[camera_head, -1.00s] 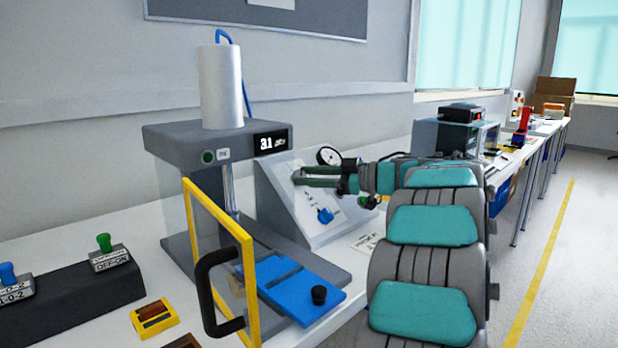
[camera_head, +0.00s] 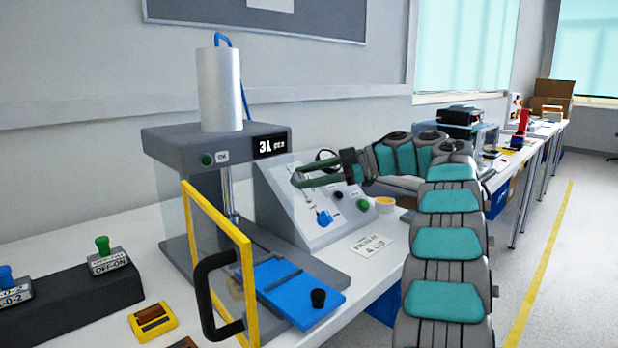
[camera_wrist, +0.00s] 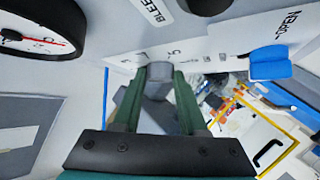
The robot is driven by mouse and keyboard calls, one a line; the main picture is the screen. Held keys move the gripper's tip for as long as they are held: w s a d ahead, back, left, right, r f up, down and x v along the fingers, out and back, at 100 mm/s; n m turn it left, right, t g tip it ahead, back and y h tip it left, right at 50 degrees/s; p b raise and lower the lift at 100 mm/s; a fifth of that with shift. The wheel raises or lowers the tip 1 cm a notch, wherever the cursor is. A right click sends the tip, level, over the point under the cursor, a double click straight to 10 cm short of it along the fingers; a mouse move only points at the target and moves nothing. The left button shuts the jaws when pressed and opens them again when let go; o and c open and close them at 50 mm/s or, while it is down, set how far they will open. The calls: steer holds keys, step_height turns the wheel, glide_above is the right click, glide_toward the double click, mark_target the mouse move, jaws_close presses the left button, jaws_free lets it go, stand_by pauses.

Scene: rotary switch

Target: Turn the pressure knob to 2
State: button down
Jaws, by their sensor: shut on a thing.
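My gripper (camera_head: 297,177) reaches from the right to the upper left of the sloped grey control panel (camera_head: 290,224). In the wrist view its two green fingers (camera_wrist: 158,76) are shut on a grey knob (camera_wrist: 158,88), one finger on each side. Printed numbers stand by the knob, one looking like a 5; its pointer setting cannot be read. A round pressure gauge (camera_wrist: 36,26) with a red needle shows at the upper left of the wrist view. The press display (camera_head: 271,146) reads 31 or 3.1.
A blue lever (camera_head: 324,217) sits on the panel below my gripper, with green and black controls to its right. The press has a yellow-framed guard (camera_head: 247,275) with a black handle. A blue plate (camera_head: 292,290) lies before it. A paper card (camera_head: 371,245) lies right of the panel.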

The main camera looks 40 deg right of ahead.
steer(key=shift+w+a+n+g, duration=0.1)
steer(key=shift+n+g, duration=0.4)
steer(key=shift+n, duration=0.1)
stand_by(0.4)
steer(key=shift+c, duration=2.3)
jaws_free()
